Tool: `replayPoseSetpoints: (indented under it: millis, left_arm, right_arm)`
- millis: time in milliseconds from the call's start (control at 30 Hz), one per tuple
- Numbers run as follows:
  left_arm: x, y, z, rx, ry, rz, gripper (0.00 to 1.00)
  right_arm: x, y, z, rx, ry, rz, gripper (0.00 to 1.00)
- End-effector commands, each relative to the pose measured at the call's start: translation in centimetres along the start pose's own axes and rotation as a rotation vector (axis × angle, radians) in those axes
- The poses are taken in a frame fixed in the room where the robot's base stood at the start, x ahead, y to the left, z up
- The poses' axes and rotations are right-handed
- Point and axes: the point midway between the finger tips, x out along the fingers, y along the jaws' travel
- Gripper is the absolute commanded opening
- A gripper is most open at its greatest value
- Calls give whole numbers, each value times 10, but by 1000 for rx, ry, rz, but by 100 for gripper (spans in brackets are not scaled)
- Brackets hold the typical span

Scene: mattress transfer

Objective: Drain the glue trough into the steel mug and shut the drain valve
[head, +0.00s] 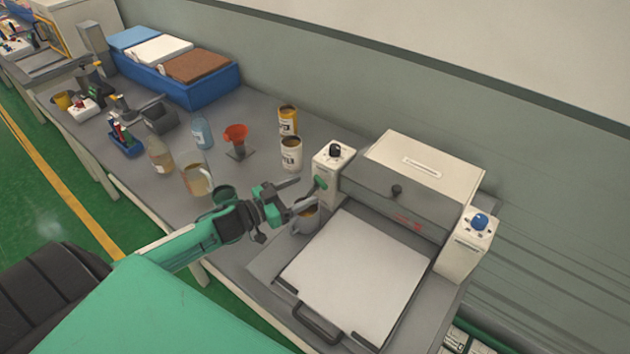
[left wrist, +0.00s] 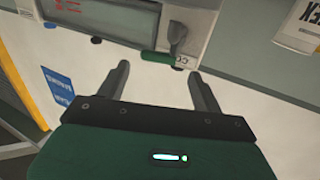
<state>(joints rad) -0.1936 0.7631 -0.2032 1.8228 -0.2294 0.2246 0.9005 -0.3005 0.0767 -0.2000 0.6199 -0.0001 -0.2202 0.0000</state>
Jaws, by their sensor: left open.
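The gluing machine (head: 425,165) stands at the right of the bench, with a grey cover; I cannot make out the trough inside it. A green handle (head: 321,183), apparently the drain valve's, sticks out at the machine's left side. It also shows in the left wrist view (left wrist: 160,57). My left gripper (head: 307,190) is open, with its fingertips close to the handle. In the left wrist view the handle lies just beyond and between the fingertips (left wrist: 160,72). The steel mug (head: 307,219) stands below the gripper, partly hidden by it. My right gripper is out of view.
A white sheet (head: 355,272) lies on the machine's front bed. A red funnel (head: 236,134), two tins (head: 291,154), a glass jug (head: 196,179) and a bottle (head: 160,155) stand on the bench to the left. A blue bin (head: 205,92) is farther back.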

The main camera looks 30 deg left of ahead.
Motion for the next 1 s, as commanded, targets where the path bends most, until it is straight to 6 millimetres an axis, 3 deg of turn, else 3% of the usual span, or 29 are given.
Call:
replayPoseSetpoints:
  millis: [200,400,800,1000]
  left_arm:
    - [29,0,-3,-1,2,-1,67]
    - [46,0,-1,-1,1,0,67]
    - [50,0,0,0,0,0,67]
    - [50,0,0,0,0,0,30]
  right_arm:
    - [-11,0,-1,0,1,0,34]
    - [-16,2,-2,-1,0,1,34]
    - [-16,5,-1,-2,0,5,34]
    - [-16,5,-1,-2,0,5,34]
